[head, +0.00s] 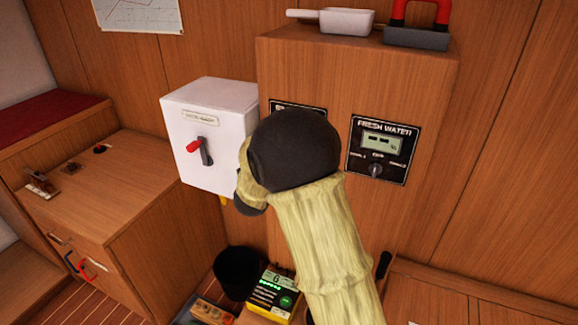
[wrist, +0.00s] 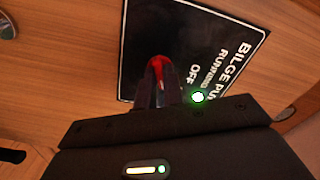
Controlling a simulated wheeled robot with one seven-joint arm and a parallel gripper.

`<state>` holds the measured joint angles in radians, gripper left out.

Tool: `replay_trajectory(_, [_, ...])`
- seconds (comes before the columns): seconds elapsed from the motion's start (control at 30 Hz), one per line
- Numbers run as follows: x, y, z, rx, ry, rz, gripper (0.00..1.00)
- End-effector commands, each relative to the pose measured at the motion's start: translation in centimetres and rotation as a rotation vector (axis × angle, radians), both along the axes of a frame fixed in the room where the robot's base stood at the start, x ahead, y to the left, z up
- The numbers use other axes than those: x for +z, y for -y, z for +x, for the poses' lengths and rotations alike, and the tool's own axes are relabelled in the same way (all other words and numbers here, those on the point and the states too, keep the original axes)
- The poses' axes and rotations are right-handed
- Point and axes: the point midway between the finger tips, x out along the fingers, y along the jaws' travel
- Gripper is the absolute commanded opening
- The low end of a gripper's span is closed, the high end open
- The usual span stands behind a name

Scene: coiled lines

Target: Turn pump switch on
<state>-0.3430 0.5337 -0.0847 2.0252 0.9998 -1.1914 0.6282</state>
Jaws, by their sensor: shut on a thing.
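The black bilge pump panel (wrist: 215,35) fills the upper middle of the wrist view, with white words including "BILGE", "RUNNING" and "OFF". A red switch lever (wrist: 157,64) stands out from it. My gripper (wrist: 158,88) is shut on this lever, with its dark fingers on either side. A green light (wrist: 198,97) glows just right of the fingers. The lever's base is hidden, so its exact setting cannot be read. In the head view only the top edge of the panel (head: 297,104) shows behind my arm; the fingertips are hidden there.
A fresh water panel (head: 382,150) with a knob is to the right on the wooden cabinet (head: 430,80). A white box (head: 208,125) with a red-handled switch is to the left. A white pan (head: 345,21) and a red-handled tool (head: 416,38) lie on top.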

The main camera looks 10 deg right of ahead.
Motion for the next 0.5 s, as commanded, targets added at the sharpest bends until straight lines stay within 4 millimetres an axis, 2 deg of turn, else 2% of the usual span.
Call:
replay_trajectory(0.03, [-0.94, -0.26, 0.00, 0.006, 0.026, 0.037, 0.00])
replay_trajectory(0.5, [-0.71, -0.29, -0.01, 0.006, 0.227, 0.320, 0.00])
